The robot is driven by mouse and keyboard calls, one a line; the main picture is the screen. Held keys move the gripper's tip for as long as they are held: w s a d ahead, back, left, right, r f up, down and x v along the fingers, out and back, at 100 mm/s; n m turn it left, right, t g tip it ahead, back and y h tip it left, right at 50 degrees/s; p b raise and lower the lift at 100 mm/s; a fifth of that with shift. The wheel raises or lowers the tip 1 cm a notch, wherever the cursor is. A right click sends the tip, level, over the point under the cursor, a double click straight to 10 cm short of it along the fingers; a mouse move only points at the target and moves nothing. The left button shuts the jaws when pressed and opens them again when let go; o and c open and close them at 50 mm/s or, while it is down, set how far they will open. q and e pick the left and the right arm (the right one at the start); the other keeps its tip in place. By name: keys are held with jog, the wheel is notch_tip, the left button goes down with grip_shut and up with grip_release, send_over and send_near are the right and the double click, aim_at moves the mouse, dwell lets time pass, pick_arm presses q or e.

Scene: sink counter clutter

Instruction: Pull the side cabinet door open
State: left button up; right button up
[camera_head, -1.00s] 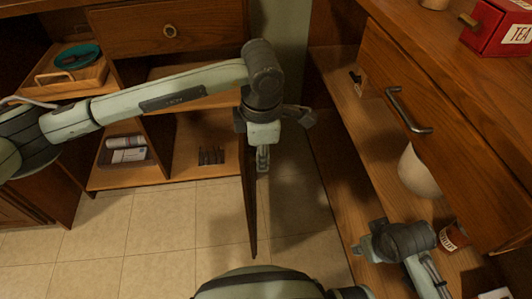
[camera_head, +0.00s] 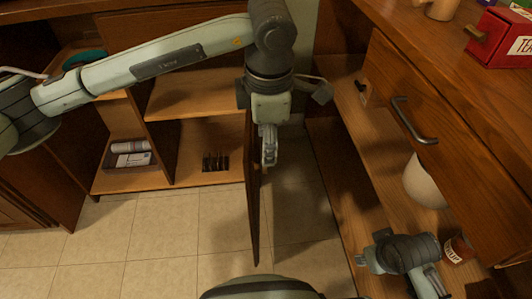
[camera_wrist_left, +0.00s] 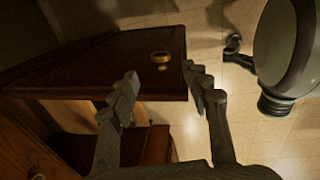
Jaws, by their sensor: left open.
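The side cabinet door (camera_head: 253,215) stands swung out from the cabinet, seen nearly edge-on in the head view. In the left wrist view the door (camera_wrist_left: 95,72) shows its dark wooden face with a round brass knob (camera_wrist_left: 160,57). My left gripper (camera_head: 268,150) is at the door's upper part in the head view. In the left wrist view the open left gripper (camera_wrist_left: 160,72) has its fingers apart, with the knob seen between and beyond them. I cannot tell whether a finger touches the door. My right gripper (camera_head: 364,257) is low at the right; its jaws are unclear.
Open shelves (camera_head: 195,100) lie behind the door, with a dark rack (camera_head: 215,162) on the lower one. At right are a drawer with a metal handle (camera_head: 412,120), a white rounded vessel (camera_head: 422,185) and a red tea box (camera_head: 502,40). Tiled floor (camera_head: 160,235) is clear.

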pick_arm(q)
jog(key=r, duration=0.4)
jog(key=shift+s, duration=0.35)
